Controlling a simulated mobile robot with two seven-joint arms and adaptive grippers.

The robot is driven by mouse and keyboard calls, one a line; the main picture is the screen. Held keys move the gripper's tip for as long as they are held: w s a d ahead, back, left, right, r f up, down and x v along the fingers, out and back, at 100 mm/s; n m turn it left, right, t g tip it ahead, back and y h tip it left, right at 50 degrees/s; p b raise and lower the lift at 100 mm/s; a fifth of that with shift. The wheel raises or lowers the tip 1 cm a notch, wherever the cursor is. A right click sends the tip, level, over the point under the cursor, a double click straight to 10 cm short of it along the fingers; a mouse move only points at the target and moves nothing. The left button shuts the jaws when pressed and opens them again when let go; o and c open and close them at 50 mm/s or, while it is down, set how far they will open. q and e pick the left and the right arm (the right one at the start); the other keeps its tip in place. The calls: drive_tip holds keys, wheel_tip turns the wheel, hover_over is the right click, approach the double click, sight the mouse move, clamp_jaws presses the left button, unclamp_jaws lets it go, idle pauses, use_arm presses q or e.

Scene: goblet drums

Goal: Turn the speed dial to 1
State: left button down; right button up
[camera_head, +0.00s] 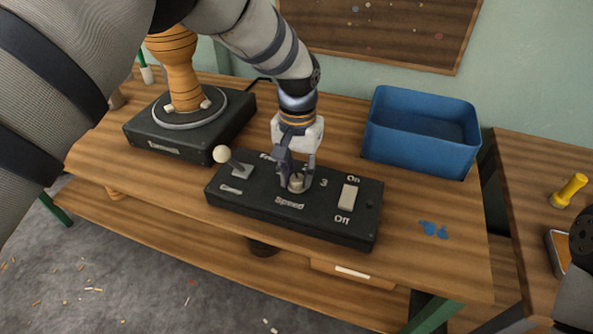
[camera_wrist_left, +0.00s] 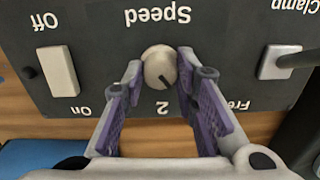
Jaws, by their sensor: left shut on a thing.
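The speed dial (camera_head: 296,182) is a small pale round knob on the black control box (camera_head: 235,207), above the word "Speed". My left gripper (camera_head: 299,171) reaches down from above and is shut on the dial. In the left wrist view the dial (camera_wrist_left: 159,66) sits between the two purple-padded fingertips (camera_wrist_left: 160,72). Its dark mark points towards the "2", slightly to the right of it in that upside-down view. A "3" shows to the right of the dial in the head view. No "1" is visible. My right gripper is not in view.
On the box, a ball-topped clamp lever (camera_head: 230,160) stands left of the dial and an On/Off switch (camera_head: 348,197) right. A turntable with a wooden drum body (camera_head: 176,68) stands left. A blue bin (camera_head: 421,150) is behind right. Blue scraps (camera_head: 434,230) lie right of the box.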

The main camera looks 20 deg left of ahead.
sight(297, 178)
use_arm(q)
drive_tip(key=n, duration=0.4)
drive_tip(key=shift+n, duration=0.3)
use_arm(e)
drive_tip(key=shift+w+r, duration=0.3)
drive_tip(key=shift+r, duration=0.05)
use_arm(q)
drive_tip(key=c, duration=1.2)
unclamp_jaws()
drive_tip(key=shift+c, duration=0.2)
wheel_tip(297, 178, up, 12)
drive_tip(key=shift+f, duration=0.1)
